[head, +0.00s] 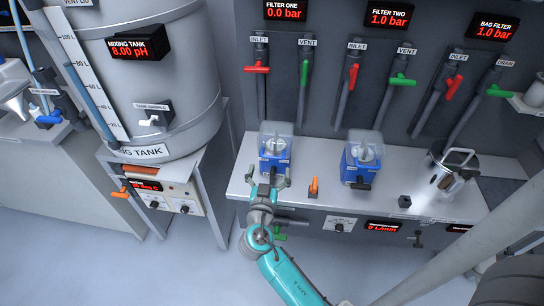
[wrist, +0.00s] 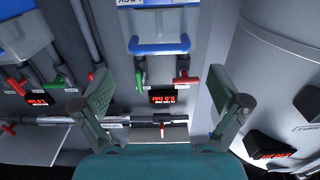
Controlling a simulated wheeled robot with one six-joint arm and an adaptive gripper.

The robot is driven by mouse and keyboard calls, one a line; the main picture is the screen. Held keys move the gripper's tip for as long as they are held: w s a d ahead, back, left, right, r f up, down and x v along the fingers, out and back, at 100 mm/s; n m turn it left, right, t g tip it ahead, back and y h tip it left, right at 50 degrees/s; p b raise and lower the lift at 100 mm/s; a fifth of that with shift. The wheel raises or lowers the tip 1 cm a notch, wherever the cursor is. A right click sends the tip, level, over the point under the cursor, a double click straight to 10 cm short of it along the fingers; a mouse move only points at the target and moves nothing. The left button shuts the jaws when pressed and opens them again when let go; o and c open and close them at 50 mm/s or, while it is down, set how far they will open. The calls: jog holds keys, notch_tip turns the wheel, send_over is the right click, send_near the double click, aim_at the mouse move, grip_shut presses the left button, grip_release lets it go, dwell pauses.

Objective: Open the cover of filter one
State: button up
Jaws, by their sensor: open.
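Filter one (head: 275,151) is a blue unit with a clear, boxy cover (head: 276,130) on the grey bench, below the display reading 0.0 bar. The cover looks closed in the head view. My gripper (head: 268,183) is just in front of filter one, its fingers spread, with nothing between them. The lower front of filter one is partly hidden by my gripper in the head view.
A steel bag filter (head: 452,168) is farther right. Red and green valve handles line the wall behind. The mixing tank (head: 170,75) stands at left.

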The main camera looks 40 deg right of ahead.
aim_at(272, 157)
jog(key=shift+x, duration=3)
